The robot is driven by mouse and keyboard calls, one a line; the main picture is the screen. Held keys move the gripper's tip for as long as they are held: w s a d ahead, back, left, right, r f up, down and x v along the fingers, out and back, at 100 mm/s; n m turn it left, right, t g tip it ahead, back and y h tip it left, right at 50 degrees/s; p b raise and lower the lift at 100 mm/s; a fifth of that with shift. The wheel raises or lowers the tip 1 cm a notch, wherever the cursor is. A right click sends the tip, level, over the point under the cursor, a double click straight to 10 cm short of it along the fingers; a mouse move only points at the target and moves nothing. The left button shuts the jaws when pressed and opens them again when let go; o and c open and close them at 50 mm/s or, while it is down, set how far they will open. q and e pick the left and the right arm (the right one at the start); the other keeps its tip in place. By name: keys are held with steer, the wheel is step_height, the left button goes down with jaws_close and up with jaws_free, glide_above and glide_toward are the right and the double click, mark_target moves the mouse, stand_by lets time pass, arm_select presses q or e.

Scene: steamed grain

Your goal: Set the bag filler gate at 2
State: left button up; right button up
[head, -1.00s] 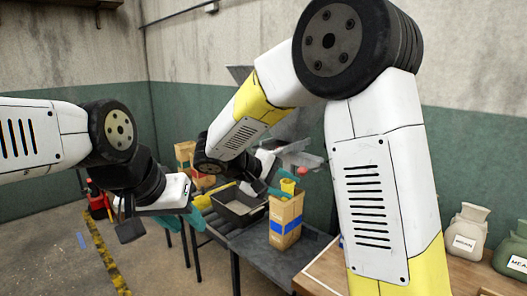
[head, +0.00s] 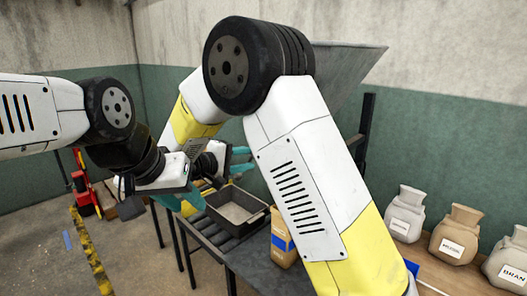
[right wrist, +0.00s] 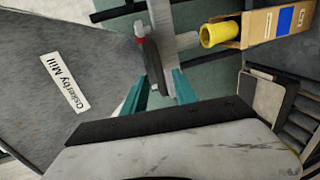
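The bag filler shows as a grey hopper (head: 345,62) behind my right arm in the head view. In the right wrist view its grey panel (right wrist: 50,95) reads "Oskerby Mill". Beside it a dark lever (right wrist: 155,65) with a red end (right wrist: 139,29) stands in front of a pale bar, in line with the gap between my fingers. My right gripper (right wrist: 158,92) is open; contact with the lever cannot be told. It also shows in the head view (head: 241,160). My left gripper (head: 182,200) looks open and empty, left of the tray. No gate scale is readable.
A black tray (head: 259,221) stands on the roller table. Several sacks (head: 406,214) stand on the wooden table at right.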

steer(key=x, duration=0.7)
steer(key=shift+w+d, duration=0.2)
steer(key=shift+d, duration=0.05)
